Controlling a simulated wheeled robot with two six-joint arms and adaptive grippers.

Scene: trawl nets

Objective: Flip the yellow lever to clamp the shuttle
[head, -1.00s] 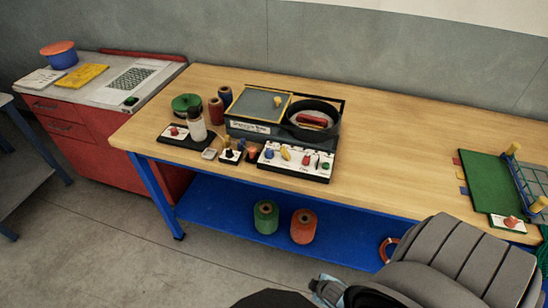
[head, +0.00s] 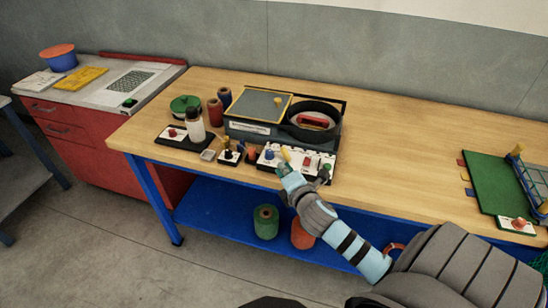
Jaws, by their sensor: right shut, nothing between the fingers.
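The white control panel (head: 299,159) lies at the front edge of the wooden bench, with a row of coloured knobs and levers. The yellow lever (head: 286,155) stands up on it, left of its middle. A red shuttle (head: 313,119) lies in the black round holder (head: 325,135) behind the panel. My right gripper (head: 283,168) is shut and empty. Its tip is just in front of the yellow lever and hides part of the panel's front; I cannot tell whether it touches the lever. My left gripper is not in view.
A grey box with a yellow-edged lid (head: 257,104) stands left of the holder. A bottle (head: 194,126), several spools and small switches are left of the panel. A green mat (head: 490,182) lies at the right. The bench between is clear.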

